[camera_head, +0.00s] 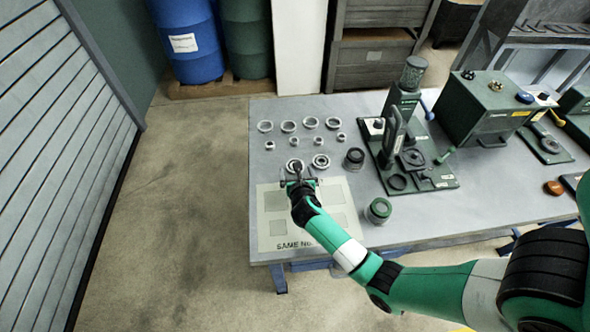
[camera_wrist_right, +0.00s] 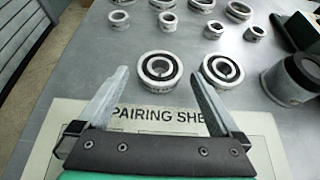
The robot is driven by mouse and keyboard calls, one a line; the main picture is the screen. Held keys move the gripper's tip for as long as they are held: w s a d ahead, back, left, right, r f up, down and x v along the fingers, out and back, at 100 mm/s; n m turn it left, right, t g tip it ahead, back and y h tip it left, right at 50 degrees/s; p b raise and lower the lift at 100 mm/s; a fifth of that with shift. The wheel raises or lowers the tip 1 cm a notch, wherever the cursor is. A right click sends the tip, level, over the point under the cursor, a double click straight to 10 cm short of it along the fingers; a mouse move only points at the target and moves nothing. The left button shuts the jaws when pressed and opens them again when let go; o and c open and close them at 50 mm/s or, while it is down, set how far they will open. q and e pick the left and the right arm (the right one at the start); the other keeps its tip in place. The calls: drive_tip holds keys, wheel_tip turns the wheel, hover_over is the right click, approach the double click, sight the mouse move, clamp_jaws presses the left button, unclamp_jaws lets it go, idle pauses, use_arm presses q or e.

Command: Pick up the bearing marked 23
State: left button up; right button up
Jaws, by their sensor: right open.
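Two round bearings with dark middles and pale rims lie flat on the grey table. The left one (camera_wrist_right: 160,68) appears in line with the gap between my fingertips, and the right one (camera_wrist_right: 221,70) lies beyond the right fingertip. In the head view the right one (camera_head: 321,161) shows clear of my arm, while the left one (camera_head: 294,165) is partly covered by my gripper. I cannot read a number on either. My right gripper (camera_head: 298,179) is open and empty, over the far edge of the pairing sheet. My left gripper is not in view.
The pairing sheet (camera_head: 272,224) lies at the table's front left. Several rings (camera_head: 288,127) stand in rows behind the bearings. A dark cup (camera_head: 354,158) and a green-topped jar (camera_head: 379,210) stand to the right. A green press (camera_head: 402,110) stands behind them.

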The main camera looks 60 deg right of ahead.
drive_tip(key=shift+x, duration=0.8)
drive_tip(key=shift+r, duration=0.1)
drive_tip(key=c, duration=1.5)
drive_tip(key=shift+a+r+p, duration=0.1)
drive_tip(key=shift+r+p, duration=1.15)
drive_tip(key=shift+r, duration=0.8)
drive_tip(key=shift+c, duration=0.2)
drive_tip(key=s+a+r+p, duration=0.5)
drive_tip(key=s+a+r, duration=0.3)
drive_tip(key=s+a, duration=0.1)
drive_tip(key=shift+s+r+p, duration=0.3)
drive_tip(key=shift+s+r, duration=0.1)
drive_tip(key=shift+s, duration=0.5)
